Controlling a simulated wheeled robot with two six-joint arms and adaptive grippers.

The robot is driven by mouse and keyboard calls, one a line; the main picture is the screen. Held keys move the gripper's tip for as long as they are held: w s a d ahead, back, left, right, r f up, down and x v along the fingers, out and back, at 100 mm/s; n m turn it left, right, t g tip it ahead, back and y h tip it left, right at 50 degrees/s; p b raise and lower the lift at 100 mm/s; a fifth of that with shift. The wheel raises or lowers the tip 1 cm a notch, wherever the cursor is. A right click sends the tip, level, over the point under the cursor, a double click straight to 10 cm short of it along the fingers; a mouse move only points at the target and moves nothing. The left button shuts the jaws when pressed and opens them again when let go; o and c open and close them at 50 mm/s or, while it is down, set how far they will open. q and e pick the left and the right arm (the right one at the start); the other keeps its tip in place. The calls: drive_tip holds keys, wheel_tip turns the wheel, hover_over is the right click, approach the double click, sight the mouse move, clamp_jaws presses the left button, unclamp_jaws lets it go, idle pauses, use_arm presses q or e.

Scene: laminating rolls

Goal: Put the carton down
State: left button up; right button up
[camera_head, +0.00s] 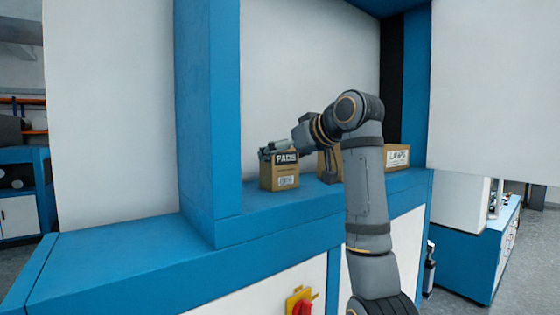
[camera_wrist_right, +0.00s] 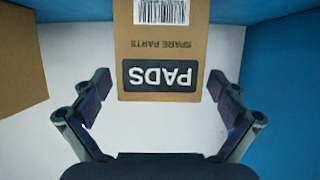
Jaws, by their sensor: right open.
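The carton marked PADS (camera_head: 280,178) is a brown box with a black label and a barcode. It stands upright on the blue ledge (camera_head: 312,197) of the machine in the head view. In the right wrist view the carton (camera_wrist_right: 160,52) appears upside down at the top middle. My right gripper (camera_head: 272,149) is at the top of the carton. In the wrist view its two fingers (camera_wrist_right: 159,78) are spread wide, one on each side of the carton, with gaps between. My left gripper is not in view.
A carton with a LAMPS label (camera_head: 397,157) stands farther right on the ledge. Another brown carton (camera_head: 336,160) is partly hidden behind my right arm. A blue post (camera_head: 208,120) rises left of the PADS carton. A red switch (camera_head: 301,304) is on the front below.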

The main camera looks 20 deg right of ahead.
drive_tip(key=b+v, duration=0.4)
drive_tip(key=v, duration=0.6)
drive_tip(key=shift+s+b, duration=0.3)
drive_tip(key=shift+b, duration=0.05)
drive_tip(key=shift+d, duration=0.1)
